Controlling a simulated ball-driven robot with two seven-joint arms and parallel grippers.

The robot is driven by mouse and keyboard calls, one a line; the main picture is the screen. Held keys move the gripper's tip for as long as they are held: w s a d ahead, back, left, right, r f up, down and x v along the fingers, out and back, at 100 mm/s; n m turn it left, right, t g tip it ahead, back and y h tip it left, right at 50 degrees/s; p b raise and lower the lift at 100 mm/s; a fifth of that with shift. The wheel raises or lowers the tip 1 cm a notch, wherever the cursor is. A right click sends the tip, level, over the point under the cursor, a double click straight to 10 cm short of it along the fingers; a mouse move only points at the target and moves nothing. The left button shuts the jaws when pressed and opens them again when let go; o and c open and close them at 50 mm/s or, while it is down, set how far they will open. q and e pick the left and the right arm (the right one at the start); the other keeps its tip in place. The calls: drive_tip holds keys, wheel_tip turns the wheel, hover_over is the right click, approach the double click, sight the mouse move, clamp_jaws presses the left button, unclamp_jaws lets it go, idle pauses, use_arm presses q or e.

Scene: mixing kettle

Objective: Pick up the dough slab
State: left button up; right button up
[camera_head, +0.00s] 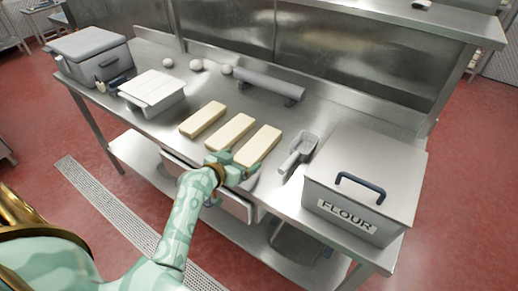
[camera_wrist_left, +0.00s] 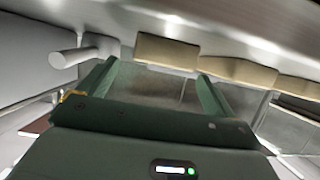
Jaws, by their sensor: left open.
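Three pale, long dough slabs lie side by side on the steel table: a left one (camera_head: 203,119), a middle one (camera_head: 230,132) and a right one (camera_head: 258,146). My left gripper (camera_head: 234,165) is at the near ends of the middle and right slabs, over the table's front edge. In the left wrist view its two fingers (camera_wrist_left: 157,70) are spread, with nothing held. One slab (camera_wrist_left: 168,52) shows just beyond and between the fingertips, apart from them as far as I can tell. The other slabs (camera_wrist_left: 238,72) are off to the right there. My right gripper is not in view.
A metal scoop (camera_head: 298,152) lies right of the slabs, beside the large flour bin (camera_head: 365,178). A grey rolling pin (camera_head: 268,84) lies behind.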

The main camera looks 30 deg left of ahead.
sight(256, 149)
use_arm(q)
drive_tip(key=b+x, duration=0.1)
drive_tip(key=x, duration=0.4)
drive_tip(key=shift+w+a, duration=0.1)
drive_tip(key=shift+w, duration=0.15)
drive_tip(key=shift+r, duration=0.1)
drive_tip(key=c, duration=1.4)
drive_tip(key=shift+r, duration=0.15)
